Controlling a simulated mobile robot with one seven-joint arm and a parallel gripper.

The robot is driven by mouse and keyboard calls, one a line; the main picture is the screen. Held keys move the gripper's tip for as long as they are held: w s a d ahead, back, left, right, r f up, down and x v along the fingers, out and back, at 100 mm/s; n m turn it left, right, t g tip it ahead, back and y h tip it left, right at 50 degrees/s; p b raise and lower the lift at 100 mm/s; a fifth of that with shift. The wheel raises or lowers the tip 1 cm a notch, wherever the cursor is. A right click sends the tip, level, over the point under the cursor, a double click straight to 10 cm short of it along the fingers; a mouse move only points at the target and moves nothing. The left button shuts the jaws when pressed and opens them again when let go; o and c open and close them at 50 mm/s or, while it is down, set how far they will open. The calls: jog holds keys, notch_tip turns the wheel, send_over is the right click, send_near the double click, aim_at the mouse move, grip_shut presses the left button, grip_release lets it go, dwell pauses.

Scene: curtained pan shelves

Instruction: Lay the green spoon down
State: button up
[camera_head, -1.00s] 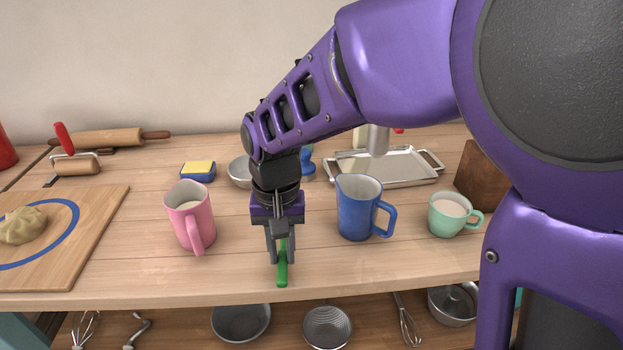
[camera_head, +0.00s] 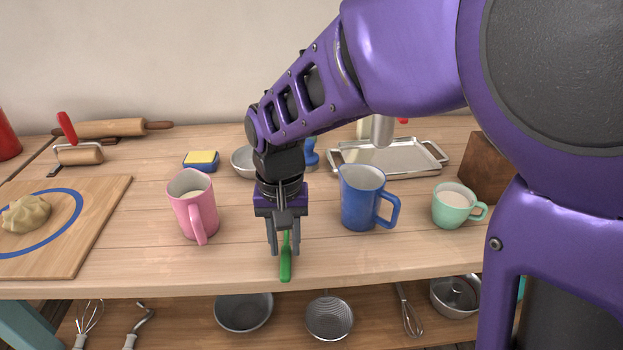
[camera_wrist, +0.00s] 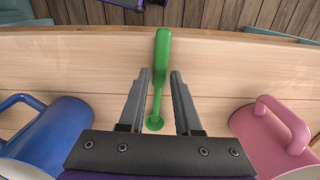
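The green spoon (camera_head: 286,268) appears to lie on the wooden counter, its thick handle pointing at the front edge. In the wrist view the spoon (camera_wrist: 162,58) runs between the fingers, with its small bowl end close to the palm. My gripper (camera_head: 284,250) points down over the spoon, between the pink mug (camera_head: 194,208) and the blue mug (camera_head: 361,200). In the wrist view my gripper (camera_wrist: 160,73) is open, with a gap on each side of the spoon.
A mint cup (camera_head: 453,207) stands right of the blue mug. A cutting board (camera_head: 95,228) with dough is at left. A metal tray (camera_head: 400,158), a sponge (camera_head: 202,160) and rolling pins are farther back. Pans and whisks sit on the shelf below. Counter beside the spoon is clear.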

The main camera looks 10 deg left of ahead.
jog(key=o, duration=0.6)
jog(key=shift+c, duration=0.2)
notch_tip(320, 180, up, 18)
jog(key=p, duration=0.3)
jog(key=shift+f+p, duration=0.25)
jog(key=shift+p, duration=0.1)
